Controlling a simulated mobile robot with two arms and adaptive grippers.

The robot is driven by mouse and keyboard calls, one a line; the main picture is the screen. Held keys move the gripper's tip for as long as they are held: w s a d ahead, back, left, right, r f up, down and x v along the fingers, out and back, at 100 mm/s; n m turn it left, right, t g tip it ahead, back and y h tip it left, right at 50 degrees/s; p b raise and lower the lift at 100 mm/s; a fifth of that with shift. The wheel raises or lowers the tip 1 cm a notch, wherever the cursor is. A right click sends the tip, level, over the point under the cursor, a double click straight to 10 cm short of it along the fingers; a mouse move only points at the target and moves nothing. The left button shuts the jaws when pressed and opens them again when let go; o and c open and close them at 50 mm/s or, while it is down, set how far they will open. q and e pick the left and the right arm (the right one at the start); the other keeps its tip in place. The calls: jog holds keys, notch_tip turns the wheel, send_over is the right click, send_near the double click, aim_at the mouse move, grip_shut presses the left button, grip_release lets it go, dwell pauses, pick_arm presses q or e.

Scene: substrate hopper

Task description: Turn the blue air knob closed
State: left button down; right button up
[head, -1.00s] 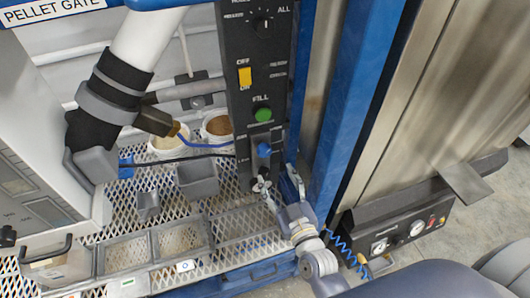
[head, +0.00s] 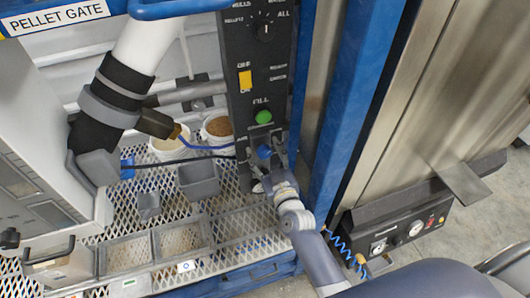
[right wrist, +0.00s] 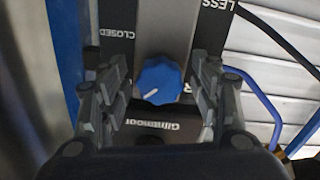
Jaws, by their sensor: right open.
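The blue air knob (head: 264,152) sits low on the black control panel, below the green button. In the right wrist view the blue knob (right wrist: 159,80) has a white pointer mark and lies between the two fingers, which stand apart on either side of it. A "CLOSED" label (right wrist: 117,33) is on the left of that view. My right gripper (head: 266,158) is open at the knob; I cannot tell whether either finger touches it. My left gripper is not in view.
The black panel (head: 258,95) also carries a green button (head: 264,117), a yellow switch (head: 245,80) and a selector dial (head: 264,31). A blue post (head: 350,100) stands to its right.

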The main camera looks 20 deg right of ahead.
jog(key=c, duration=1.1)
jog(key=m, duration=0.4)
jog(key=shift+p, duration=0.4)
jog(key=m, duration=0.9)
jog(key=shift+m, duration=0.3)
jog(key=shift+m+b, duration=0.4)
jog(key=shift+m, duration=1.7)
